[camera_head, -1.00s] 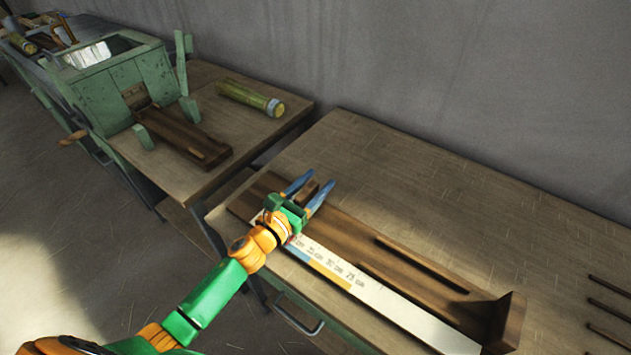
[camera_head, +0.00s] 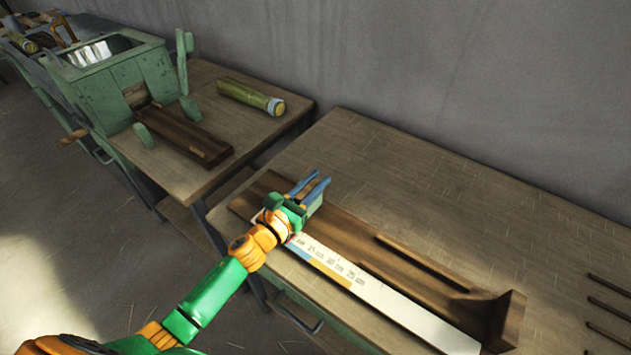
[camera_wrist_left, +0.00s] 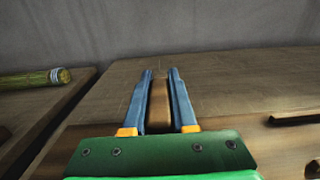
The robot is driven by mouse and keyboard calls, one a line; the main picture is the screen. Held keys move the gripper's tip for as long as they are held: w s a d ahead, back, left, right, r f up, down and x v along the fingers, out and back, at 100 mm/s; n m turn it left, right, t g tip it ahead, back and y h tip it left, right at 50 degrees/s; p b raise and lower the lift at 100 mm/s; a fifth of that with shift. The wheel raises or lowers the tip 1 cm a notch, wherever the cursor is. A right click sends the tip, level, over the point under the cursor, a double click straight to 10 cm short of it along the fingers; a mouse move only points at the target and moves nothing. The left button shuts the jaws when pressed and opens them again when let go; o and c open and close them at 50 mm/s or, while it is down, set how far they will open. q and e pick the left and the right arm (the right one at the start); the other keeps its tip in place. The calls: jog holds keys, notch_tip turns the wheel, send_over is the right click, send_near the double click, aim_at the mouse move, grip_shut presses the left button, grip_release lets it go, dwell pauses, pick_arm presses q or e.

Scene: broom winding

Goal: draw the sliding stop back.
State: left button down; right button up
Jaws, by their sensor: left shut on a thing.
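The sliding stop is a brown wooden block (camera_wrist_left: 159,106) between my blue fingers in the left wrist view. In the head view it is mostly hidden by my gripper. My left gripper (camera_head: 310,186) is shut on it, at the left end of the wooden measuring board (camera_head: 380,256). A white printed scale (camera_head: 385,300) with blue and orange bands runs along the board's front side. A raised wooden end piece (camera_head: 506,318) stands at the board's right end. My right gripper is not in view.
The tabletop (camera_head: 440,180) behind the board is clear.

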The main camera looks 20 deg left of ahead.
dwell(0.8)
pick_arm(q)
jog(key=shift+w+a, duration=0.15)
jog(key=shift+a, duration=0.25)
jog(key=a+b, duration=0.1)
jog(key=a, duration=0.1)
jog(key=w+a+b, duration=0.1)
jog(key=a, duration=0.1)
jog(key=w+a+b, duration=0.1)
jog(key=a, duration=0.2)
jog(key=shift+w+f, duration=0.2)
jog(key=shift+w, duration=0.05)
jog(key=shift+w+a+r, duration=0.1)
jog(key=shift+w+a, duration=0.05)
jog(key=shift+a, duration=0.2)
jog(key=shift+r, duration=0.15)
jog(key=shift+r, duration=0.1)
